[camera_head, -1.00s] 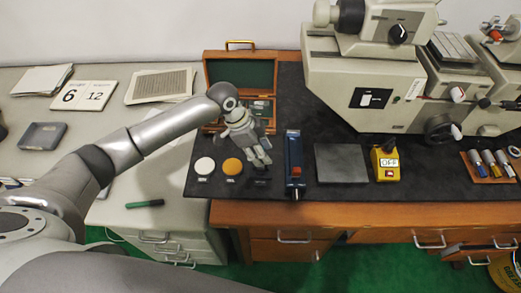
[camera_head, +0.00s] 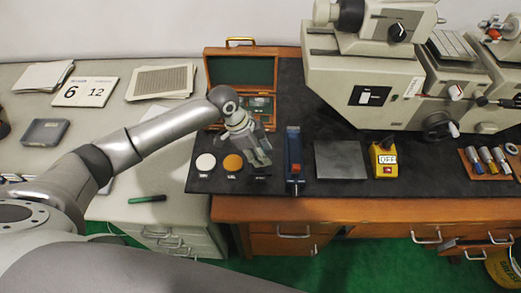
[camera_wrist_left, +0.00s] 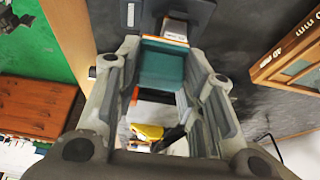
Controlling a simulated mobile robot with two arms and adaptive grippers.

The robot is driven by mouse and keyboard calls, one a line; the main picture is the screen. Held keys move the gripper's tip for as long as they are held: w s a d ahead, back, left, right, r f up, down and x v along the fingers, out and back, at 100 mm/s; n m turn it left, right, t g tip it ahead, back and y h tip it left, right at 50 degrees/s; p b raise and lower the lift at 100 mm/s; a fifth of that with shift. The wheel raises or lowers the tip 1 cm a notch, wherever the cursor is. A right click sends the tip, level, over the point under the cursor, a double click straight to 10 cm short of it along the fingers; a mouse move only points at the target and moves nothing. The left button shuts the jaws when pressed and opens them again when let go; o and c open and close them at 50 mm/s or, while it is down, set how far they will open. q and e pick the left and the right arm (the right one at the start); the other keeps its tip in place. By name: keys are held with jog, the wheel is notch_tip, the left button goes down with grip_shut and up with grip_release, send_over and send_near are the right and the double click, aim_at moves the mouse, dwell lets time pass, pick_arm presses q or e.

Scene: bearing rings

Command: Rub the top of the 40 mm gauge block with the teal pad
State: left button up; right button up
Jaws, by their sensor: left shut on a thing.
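My left gripper (camera_head: 262,160) is low over the black mat, right of the orange disc. In the left wrist view its fingers (camera_wrist_left: 165,85) are shut on a teal pad (camera_wrist_left: 162,68), a flat-faced piece with an orange and white edge at the top. The pad is mostly hidden by the fingers in the head view. The open wooden case (camera_head: 275,75) behind the gripper holds small metal pieces (camera_head: 262,104). I cannot tell which piece is the 40 mm gauge block. A blue fixture (camera_head: 293,150) stands just right of the gripper. My right gripper is out of view.
A white disc (camera_head: 205,162) and an orange disc (camera_head: 232,163) lie left of the gripper. A grey plate (camera_head: 340,160) and a yellow switch box (camera_head: 384,160) stand to the right. A large measuring machine (camera_head: 365,75) fills the back right.

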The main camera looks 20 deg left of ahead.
pick_arm(q)
jog(key=shift+f+p, duration=0.1)
jog(key=shift+p, duration=0.2)
dwell(0.9)
jog(key=shift+w, duration=0.1)
jog(key=shift+w+a, duration=0.25)
jog(key=shift+w, duration=0.4)
jog(key=shift+s, duration=0.1)
jog(key=shift+s+d, duration=0.1)
jog(key=shift+s, duration=0.1)
jog(key=shift+s+d+p, duration=0.15)
jog(key=shift+s+p, duration=0.35)
jog(key=shift+p, duration=0.05)
jog(key=shift+p, duration=0.3)
dwell(1.0)
